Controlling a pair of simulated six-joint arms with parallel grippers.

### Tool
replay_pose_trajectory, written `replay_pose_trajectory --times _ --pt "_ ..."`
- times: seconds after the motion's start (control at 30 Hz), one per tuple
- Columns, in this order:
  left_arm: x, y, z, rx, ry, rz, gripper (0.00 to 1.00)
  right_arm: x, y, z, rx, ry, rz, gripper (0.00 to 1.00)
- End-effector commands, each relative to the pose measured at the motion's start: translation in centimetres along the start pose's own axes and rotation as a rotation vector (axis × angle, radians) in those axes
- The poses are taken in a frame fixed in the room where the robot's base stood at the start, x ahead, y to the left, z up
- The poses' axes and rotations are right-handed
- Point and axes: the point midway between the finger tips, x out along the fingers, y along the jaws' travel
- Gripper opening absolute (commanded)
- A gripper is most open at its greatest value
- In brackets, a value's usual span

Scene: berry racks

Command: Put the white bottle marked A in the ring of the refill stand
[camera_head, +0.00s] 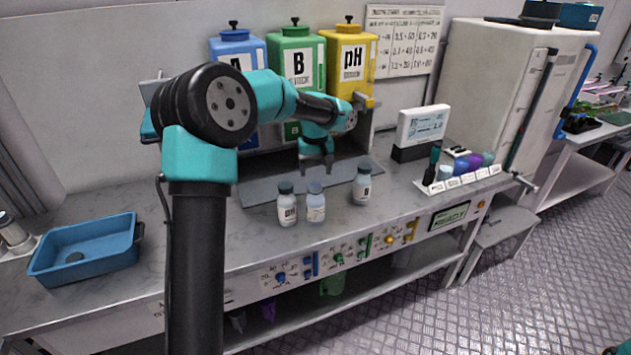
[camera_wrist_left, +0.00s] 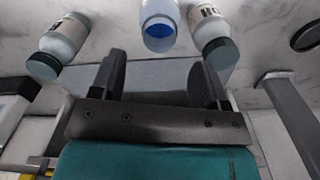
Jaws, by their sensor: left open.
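Three small white bottles stand upright on the bench: a left one (camera_head: 287,208) and a right one (camera_head: 362,188), both with dark caps and labels that look like pH, and a middle one (camera_head: 316,207) with a blue-grey cap. I cannot read an A on the middle one. My left gripper (camera_head: 316,168) is open and empty, pointing down just behind the bottles. In the left wrist view its fingers (camera_wrist_left: 162,72) are apart, with the middle bottle (camera_wrist_left: 158,22) beyond them. A dark round ring shape (camera_wrist_left: 308,38) shows at that view's right; I cannot tell whether it is the stand's ring.
Blue A (camera_head: 228,48), green B (camera_head: 283,50) and yellow pH (camera_head: 333,60) tanks stand behind the gripper. A blue tray (camera_head: 110,262) is at left. A small display (camera_head: 423,125) and a rack of coloured vials (camera_head: 468,180) stand at right.

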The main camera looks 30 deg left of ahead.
Motion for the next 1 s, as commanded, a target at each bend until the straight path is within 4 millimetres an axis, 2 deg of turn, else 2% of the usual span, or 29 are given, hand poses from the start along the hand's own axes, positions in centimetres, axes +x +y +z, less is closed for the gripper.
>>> replay_pose_trajectory --times 0.03,0.2,0.33,0.87,1.0 --pt "-1.0 0.0 0.0 0.0 0.003 0.002 0.69 0.0 0.0 0.0 0.0 0.0 0.0 0.89" --pt "-3.7 0.1 0.0 0.0 0.003 0.001 0.69 0.0 0.0 0.0 0.0 0.0 0.0 0.89" --pt "-4.8 0.0 0.0 0.0 0.001 0.001 0.69 0.0 0.0 0.0 0.0 0.0 0.0 0.89" --pt "-5.1 0.0 0.0 0.0 -0.001 -0.001 0.69 0.0 0.0 0.0 0.0 0.0 0.0 0.89" --pt "-5.1 0.0 0.0 0.0 0.0 -0.001 0.82 0.0 0.0 0.0 0.0 0.0 0.0 0.89"
